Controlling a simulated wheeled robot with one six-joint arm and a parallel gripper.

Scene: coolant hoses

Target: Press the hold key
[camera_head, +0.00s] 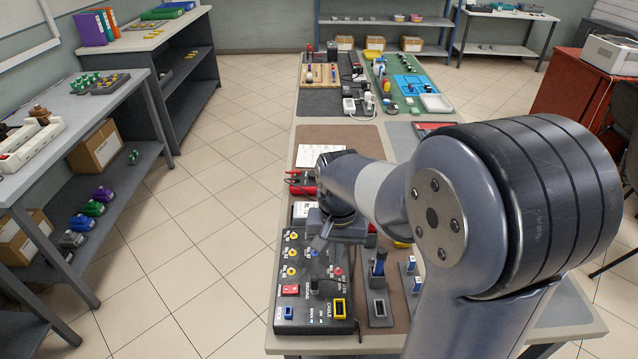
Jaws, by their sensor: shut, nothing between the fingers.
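A black control panel (303,265) lies at the near left end of the long table. It carries several yellow-ringed buttons (291,253), a red rocker switch (290,290), a small black lever (314,284), a red knob (338,271), a blue socket (289,312) and a yellow-framed socket (340,309). A blue key (313,252) shows just below my gripper. Labels are too small to tell which is the hold key. My gripper (319,243) is shut and empty, pointing down over the panel's upper middle. It hides part of the panel; I cannot tell whether it touches.
Right of the panel stand a holder with a blue-handled item (379,264) and small blue-topped blocks (411,264). Behind my gripper lie red clamps (301,187) and a white sheet (318,155). My arm covers the table's right side. The tiled floor on the left is clear.

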